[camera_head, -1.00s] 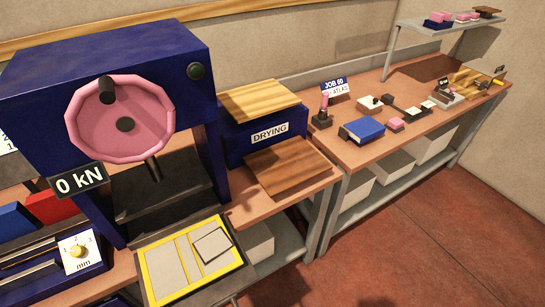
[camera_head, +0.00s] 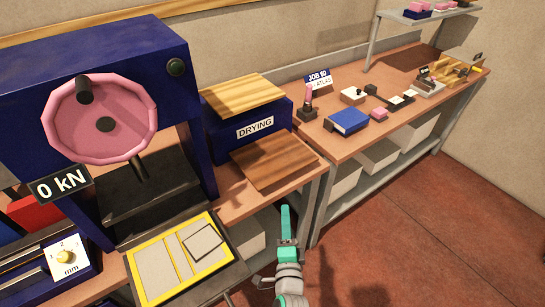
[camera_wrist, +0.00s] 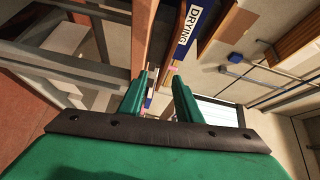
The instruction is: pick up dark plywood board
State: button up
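The dark plywood board (camera_head: 273,162) lies flat on the bench in front of the blue drying box (camera_head: 222,132), its front edge near the bench edge. A lighter plywood board (camera_head: 243,95) lies on top of the box. My gripper (camera_head: 286,210) is in front of the bench, below and right of the dark board and apart from it. In the wrist view, the two green fingers (camera_wrist: 160,95) stand apart with nothing held between them. The DRYING label (camera_wrist: 190,22) shows beyond them; I cannot tell for certain which brown surface there is the dark board.
The blue press (camera_head: 100,90) with its pink wheel stands left of the board, a yellow-framed plate (camera_head: 178,258) before it. The right bench (camera_head: 345,145) holds a blue book-like block (camera_head: 347,121) and small items. Red floor (camera_head: 400,240) is open at right.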

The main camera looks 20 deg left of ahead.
jog(key=w+a+r, duration=0.1)
jog(key=w, duration=0.1)
jog(key=y, duration=0.2)
send_near(269, 186)
jog(key=x, duration=0.3)
jog(key=shift+g, duration=0.3)
jog(key=shift+x, duration=4.75)
jog(key=shift+w+d+r, duration=0.1)
jog(key=shift+r, duration=0.05)
jog(key=shift+c, duration=0.7)
jog(key=shift+r, duration=0.1)
grip_shut()
